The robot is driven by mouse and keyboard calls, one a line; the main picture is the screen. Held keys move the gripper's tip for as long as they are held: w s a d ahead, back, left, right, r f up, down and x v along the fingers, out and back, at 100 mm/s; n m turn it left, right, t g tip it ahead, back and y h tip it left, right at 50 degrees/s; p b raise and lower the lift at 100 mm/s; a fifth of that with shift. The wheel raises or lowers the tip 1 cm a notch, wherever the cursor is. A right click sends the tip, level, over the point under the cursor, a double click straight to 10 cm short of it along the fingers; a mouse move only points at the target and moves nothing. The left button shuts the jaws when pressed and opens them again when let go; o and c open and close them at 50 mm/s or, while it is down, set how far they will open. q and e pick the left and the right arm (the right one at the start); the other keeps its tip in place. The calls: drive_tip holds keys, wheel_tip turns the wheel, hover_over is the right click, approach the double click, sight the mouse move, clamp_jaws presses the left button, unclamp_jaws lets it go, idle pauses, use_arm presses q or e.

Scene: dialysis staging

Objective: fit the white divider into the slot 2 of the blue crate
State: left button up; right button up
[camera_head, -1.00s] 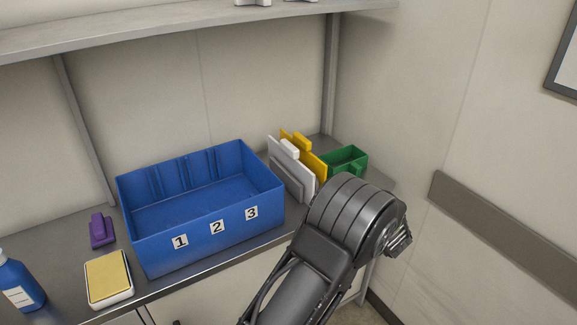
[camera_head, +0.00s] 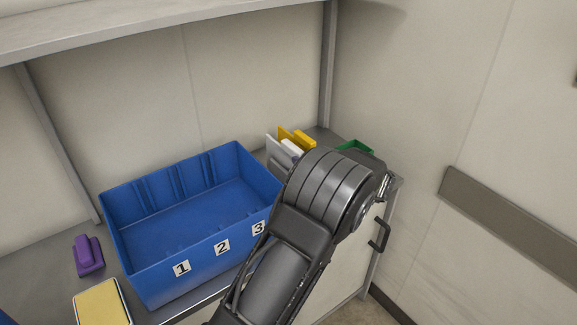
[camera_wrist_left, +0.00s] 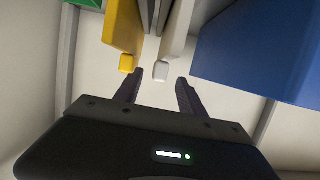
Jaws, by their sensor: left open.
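The white divider (camera_head: 272,147) stands upright in a rack right of the blue crate (camera_head: 150,285), partly hidden behind my left arm. The crate's front has labels 1, 2 and 3, with 2 (camera_head: 222,247) in the middle; grooves run down its back wall. In the left wrist view the white divider (camera_wrist_left: 179,32) has its tab (camera_wrist_left: 161,71) between the tips of my left gripper (camera_wrist_left: 158,77). The gripper is open, a finger on each side; I see no contact. Its fingers are hidden in the head view. My right gripper is not in view.
A yellow divider (camera_head: 303,139) stands beside the white one, also in the left wrist view (camera_wrist_left: 122,28). A green bin (camera_head: 355,146) is further right. A purple object (camera_head: 88,256) and a yellow-topped box (camera_head: 103,303) lie left of the crate. The crate looks empty.

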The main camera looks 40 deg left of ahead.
sight(292, 151)
use_arm(q)
drive_tip(key=shift+d, duration=0.1)
drive_tip(key=shift+x, duration=1.4)
drive_tip(key=shift+a+p, duration=0.35)
drive_tip(key=shift+p, duration=0.1)
drive_tip(key=p+x, duration=0.1)
drive_tip(key=x, duration=0.2)
drive_tip(key=shift+w+a, duration=0.15)
drive_tip(key=shift+a, duration=0.2)
drive_tip(key=shift+w+a+f, duration=0.15)
drive_tip(key=shift+a+f, duration=0.1)
drive_tip(key=shift+a, duration=0.15)
drive_tip(key=shift+c, duration=0.4)
clamp_jaws()
